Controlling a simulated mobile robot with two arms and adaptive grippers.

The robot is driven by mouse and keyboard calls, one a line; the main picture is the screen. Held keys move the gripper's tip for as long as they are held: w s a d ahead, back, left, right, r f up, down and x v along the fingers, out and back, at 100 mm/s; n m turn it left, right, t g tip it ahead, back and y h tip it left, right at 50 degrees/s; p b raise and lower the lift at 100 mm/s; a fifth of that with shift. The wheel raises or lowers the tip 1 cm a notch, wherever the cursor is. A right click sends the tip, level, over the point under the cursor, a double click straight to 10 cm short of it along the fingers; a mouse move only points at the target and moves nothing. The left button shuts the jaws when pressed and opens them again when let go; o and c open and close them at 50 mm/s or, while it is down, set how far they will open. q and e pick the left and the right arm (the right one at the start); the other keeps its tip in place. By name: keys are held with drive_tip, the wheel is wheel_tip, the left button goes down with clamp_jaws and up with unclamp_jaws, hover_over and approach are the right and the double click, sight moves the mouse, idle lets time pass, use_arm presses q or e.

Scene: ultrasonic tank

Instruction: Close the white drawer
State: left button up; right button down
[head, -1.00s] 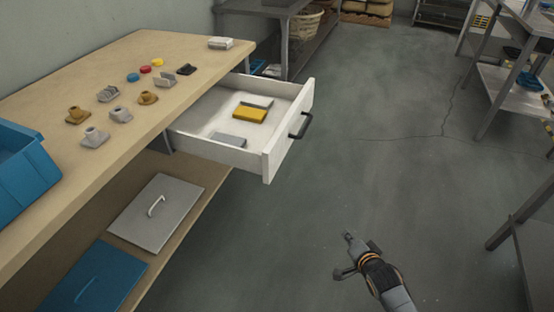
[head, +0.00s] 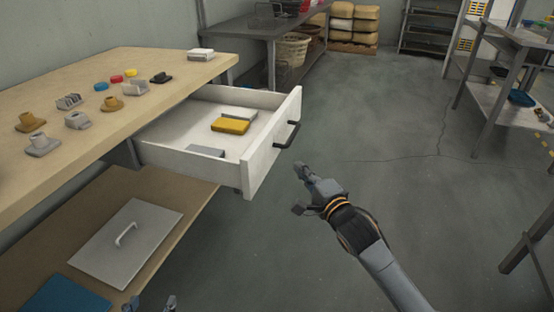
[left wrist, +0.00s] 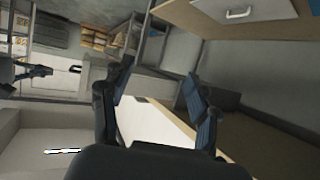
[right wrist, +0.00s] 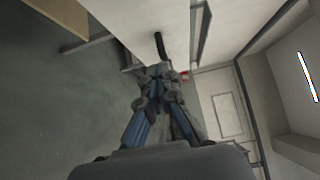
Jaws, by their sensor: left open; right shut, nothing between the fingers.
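The white drawer (head: 262,158) is pulled out from under the wooden workbench, with its front facing right. It has a black bar handle (head: 287,135); the handle also shows in the right wrist view (right wrist: 161,46). Inside lie a yellow box (head: 231,125) and grey pieces. My right gripper (head: 303,172) is shut and empty, just right of and below the handle in the head view, with a visible gap. My left gripper (head: 150,303) only shows its fingertips at the bottom edge, near the lower shelf. It is open and empty in the left wrist view (left wrist: 158,78).
The workbench (head: 150,66) carries several small grey and brown parts and colored discs. A grey lid with a handle (head: 100,255) and a blue lid (head: 65,296) lie on the lower shelf. Open floor lies right of the drawer; a metal rack (head: 490,100) stands far right.

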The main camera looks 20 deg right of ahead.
drive_tip(key=w+a, duration=0.1)
drive_tip(key=w, duration=0.1)
drive_tip(key=w+a+b, duration=0.1)
drive_tip(key=w, duration=0.2)
drive_tip(key=w+a+b, duration=0.1)
drive_tip(key=w, duration=0.1)
drive_tip(key=shift+w+a, duration=0.15)
drive_tip(key=shift+a, duration=0.2)
use_arm(q)
wheel_tip(320, 180, up, 12)
drive_tip(key=w+d+t+h, duration=0.2)
drive_tip(key=t, duration=0.5)
drive_tip(key=shift+w+d, duration=0.15)
use_arm(e)
drive_tip(key=shift+w+a, duration=0.2)
drive_tip(key=shift+a, duration=0.15)
use_arm(q)
drive_tip(key=shift+f, duration=0.15)
